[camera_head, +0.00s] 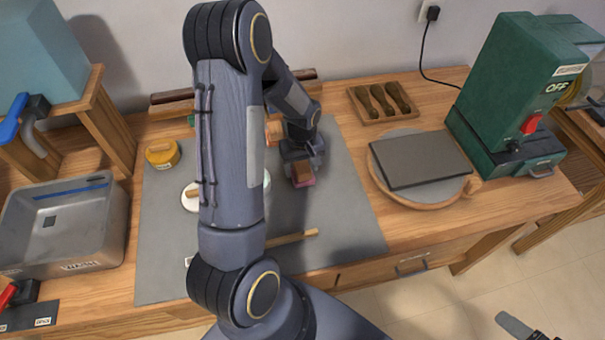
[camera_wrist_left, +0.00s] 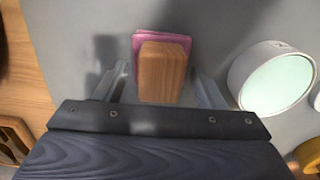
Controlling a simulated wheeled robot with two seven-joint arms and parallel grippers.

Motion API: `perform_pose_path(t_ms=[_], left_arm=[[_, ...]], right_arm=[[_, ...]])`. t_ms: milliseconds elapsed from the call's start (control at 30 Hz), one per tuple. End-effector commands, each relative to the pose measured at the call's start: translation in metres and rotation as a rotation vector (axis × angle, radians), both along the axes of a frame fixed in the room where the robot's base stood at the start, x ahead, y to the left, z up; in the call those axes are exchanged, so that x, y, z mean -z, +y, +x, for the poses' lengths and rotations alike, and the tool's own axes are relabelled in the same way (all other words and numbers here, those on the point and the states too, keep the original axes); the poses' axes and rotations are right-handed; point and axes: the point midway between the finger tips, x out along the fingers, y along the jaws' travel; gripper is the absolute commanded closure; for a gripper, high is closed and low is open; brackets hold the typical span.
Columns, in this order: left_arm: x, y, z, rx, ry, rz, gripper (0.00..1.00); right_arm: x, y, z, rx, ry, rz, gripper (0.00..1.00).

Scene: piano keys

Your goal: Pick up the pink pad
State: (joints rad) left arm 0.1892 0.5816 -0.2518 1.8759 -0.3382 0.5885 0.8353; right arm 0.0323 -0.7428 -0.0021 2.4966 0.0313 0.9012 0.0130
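The pink pad (camera_head: 303,183) has a wooden block (camera_wrist_left: 162,72) on it as a handle. It is on the grey mat (camera_head: 345,215), just in front of my left gripper (camera_head: 302,166). In the left wrist view the pink pad (camera_wrist_left: 180,39) shows as a rim behind the block. My left gripper (camera_wrist_left: 162,85) is open, one finger on each side of the wooden block, with gaps visible on both sides. A grey part at the bottom right edge of the head view seems to be my right gripper (camera_head: 515,325), mostly cut off.
A round white container with a pale green top (camera_wrist_left: 278,80) stands beside the right finger in the wrist view. A yellow pot (camera_head: 162,154), a metal basin (camera_head: 65,225), a wooden tool tray (camera_head: 383,102), a dark slab (camera_head: 420,160) and a green machine (camera_head: 515,90) surround the mat.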

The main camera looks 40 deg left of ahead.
Motion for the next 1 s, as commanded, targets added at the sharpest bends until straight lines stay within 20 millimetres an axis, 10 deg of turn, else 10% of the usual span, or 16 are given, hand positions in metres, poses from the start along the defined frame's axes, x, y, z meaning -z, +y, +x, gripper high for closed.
perform_pose_path(t_ms=[367,733,1000], left_arm=[[0.000,0.000,0.000,0.000,0.000,0.000,0.85],[-0.008,0.000,0.000,0.000,-0.001,0.000,0.85],[-0.050,-0.004,-0.009,0.002,-0.001,-0.001,0.85]], right_arm=[[0.000,0.000,0.000,0.000,0.000,0.000,0.00],[-0.005,0.000,0.000,0.000,0.000,0.000,0.00],[-0.033,0.000,0.000,0.000,0.000,0.000,0.00]])
